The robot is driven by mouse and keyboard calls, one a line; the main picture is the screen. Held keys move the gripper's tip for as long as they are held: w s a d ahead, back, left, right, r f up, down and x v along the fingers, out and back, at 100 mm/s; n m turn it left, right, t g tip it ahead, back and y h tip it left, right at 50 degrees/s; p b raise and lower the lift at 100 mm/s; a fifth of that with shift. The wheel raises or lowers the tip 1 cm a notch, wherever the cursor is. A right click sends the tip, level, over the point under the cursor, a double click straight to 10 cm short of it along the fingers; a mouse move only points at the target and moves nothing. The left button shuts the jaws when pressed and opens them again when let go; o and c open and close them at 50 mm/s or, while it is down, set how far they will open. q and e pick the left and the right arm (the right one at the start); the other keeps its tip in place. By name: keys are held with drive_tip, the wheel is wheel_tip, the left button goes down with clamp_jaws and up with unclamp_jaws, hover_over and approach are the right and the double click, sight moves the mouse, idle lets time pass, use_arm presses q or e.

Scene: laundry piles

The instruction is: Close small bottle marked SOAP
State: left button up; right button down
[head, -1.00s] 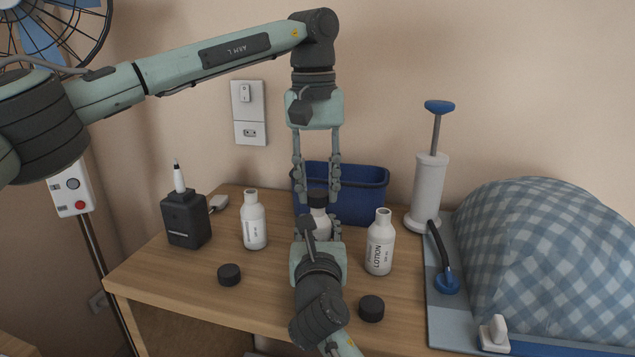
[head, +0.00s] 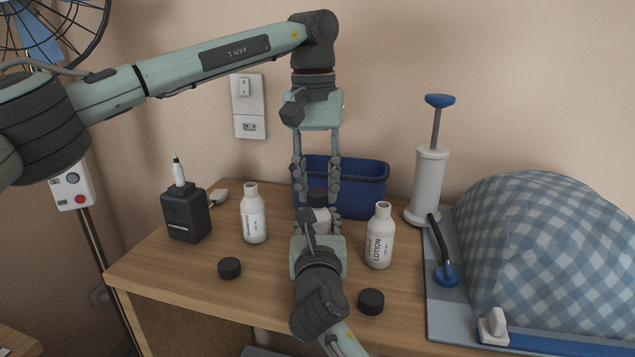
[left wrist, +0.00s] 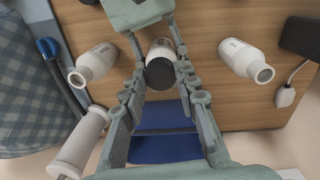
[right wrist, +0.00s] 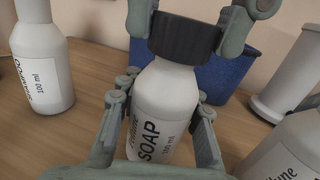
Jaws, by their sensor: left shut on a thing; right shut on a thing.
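The small white SOAP bottle (right wrist: 166,105) stands between the fingers of my right gripper (right wrist: 158,125), which is shut on its body; its label faces the right wrist camera. In the head view the bottle (head: 320,216) is partly hidden by my right gripper (head: 318,232). A black ribbed cap (right wrist: 183,38) sits at the bottle's neck and hides the mouth; how far it is threaded I cannot tell. My left gripper (head: 318,200) reaches down from above, shut on this cap, which also shows between its fingers in the left wrist view (left wrist: 160,74).
An open white bottle (head: 253,215) stands left and an open LOTION bottle (head: 379,238) right. Loose black caps lie at front left (head: 229,268) and front right (head: 371,301). A blue bin (head: 362,185) stands behind; a black box (head: 185,217) is far left, a white pump (head: 429,185) right.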

use_arm(q)
drive_tip(key=m, duration=0.5)
drive_tip(key=o, duration=0.7)
drive_tip(key=shift+r, duration=0.1)
drive_tip(key=shift+r, duration=2.15)
drive_tip(key=shift+c, duration=0.3)
